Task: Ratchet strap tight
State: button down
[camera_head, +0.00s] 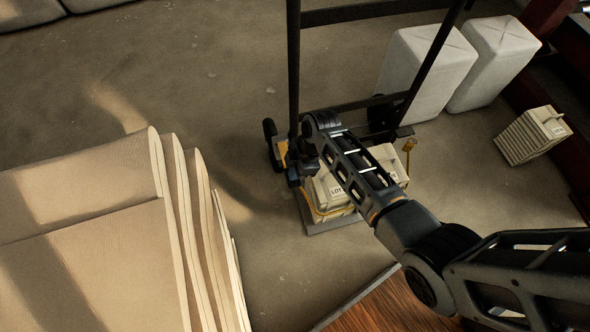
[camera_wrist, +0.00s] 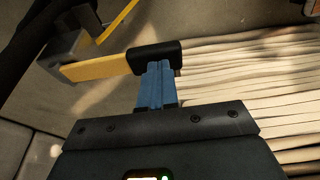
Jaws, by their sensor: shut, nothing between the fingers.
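In the head view, cream bundles (camera_head: 325,192) labelled "LOT" stand on the plate of a dark-framed hand truck (camera_head: 293,60). A yellow strap (camera_head: 318,213) runs around their lower part. My gripper (camera_head: 301,172) is at the left side of the load, partly hidden by its own wrist. In the wrist view, my blue fingers (camera_wrist: 158,72) are shut with nothing between them. Their tips are at the black grip of a yellow ratchet handle (camera_wrist: 98,70); I cannot tell whether they touch it. The ratchet body (camera_wrist: 65,48) is at the upper left.
Large folded tan cloths (camera_head: 85,240) fill the left. Two white wrapped bales (camera_head: 428,72) stand behind the hand truck. Another cream bundle (camera_head: 530,135) lies at the right. A wooden surface (camera_head: 385,308) is at the bottom. The floor (camera_head: 200,75) between cloths and truck is clear.

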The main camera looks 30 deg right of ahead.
aim_at(299, 182)
jog(key=shift+s+a+f+t+b, duration=0.1)
jog(key=shift+s+f+t+b, duration=0.1)
jog(key=shift+f, duration=0.15)
jog(key=shift+s+f+t+b, duration=0.1)
jog(key=shift+f+t, duration=0.1)
jog(key=shift+f, duration=0.1)
notch_tip(299, 182, down, 4)
jog(key=t+h+b, duration=0.1)
jog(key=t+b, duration=0.1)
jog(key=b, duration=0.1)
jog(key=shift+s+n+t, duration=0.1)
jog(key=shift+n+t, duration=0.2)
jog(key=shift+t, duration=0.1)
jog(key=shift+f+b, duration=0.65)
jog(key=shift+f, duration=0.3)
